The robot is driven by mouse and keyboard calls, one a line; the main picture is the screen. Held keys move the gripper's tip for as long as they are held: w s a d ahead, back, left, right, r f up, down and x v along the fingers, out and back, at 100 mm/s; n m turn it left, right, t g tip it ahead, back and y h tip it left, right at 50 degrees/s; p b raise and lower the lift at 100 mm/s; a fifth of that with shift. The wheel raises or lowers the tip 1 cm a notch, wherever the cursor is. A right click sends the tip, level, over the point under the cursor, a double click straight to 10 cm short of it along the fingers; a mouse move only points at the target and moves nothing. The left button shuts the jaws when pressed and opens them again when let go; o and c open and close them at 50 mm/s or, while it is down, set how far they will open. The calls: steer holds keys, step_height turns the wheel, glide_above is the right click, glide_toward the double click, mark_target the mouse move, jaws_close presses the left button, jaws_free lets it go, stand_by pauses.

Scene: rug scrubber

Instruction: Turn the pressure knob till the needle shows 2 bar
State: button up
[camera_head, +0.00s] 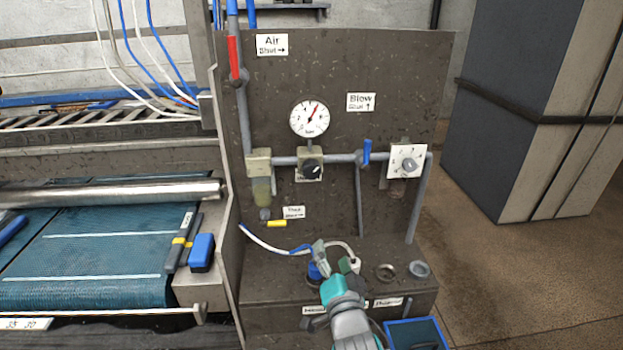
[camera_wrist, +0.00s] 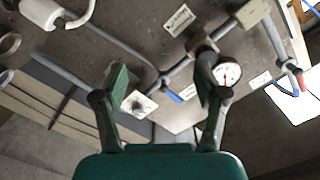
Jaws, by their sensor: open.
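The round white gauge (camera_head: 309,118) is on the dark upright panel. Its red needle points up and slightly right; its numbers are too small to read surely. A black knob (camera_head: 311,169) sits below it on the grey pipe. A grey knob (camera_head: 409,165) on a white marked plate is farther right. My gripper (camera_head: 336,262) is low in front of the panel, below the black knob and apart from it. In the wrist view my gripper (camera_wrist: 162,82) is open, with nothing between its fingers.
A blue valve handle (camera_head: 366,152) stands on the pipe between the knobs. A red handle (camera_head: 235,58) is at upper left. Hoses and round fittings (camera_head: 419,268) are on the lower ledge. A blue conveyor belt (camera_head: 95,250) lies left. Open floor (camera_head: 500,270) is right.

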mark_target(312, 173)
steer(key=w+a+r+m, duration=0.3)
steer(key=w+r, duration=0.4)
steer(key=r, duration=0.4)
steer(key=shift+t+h, duration=0.3)
steer(key=w, duration=1)
steer(key=shift+w+d+r, duration=0.1)
steer(key=shift+w+r, duration=0.05)
steer(key=shift+r, duration=0.05)
steer(key=c, duration=1.1)
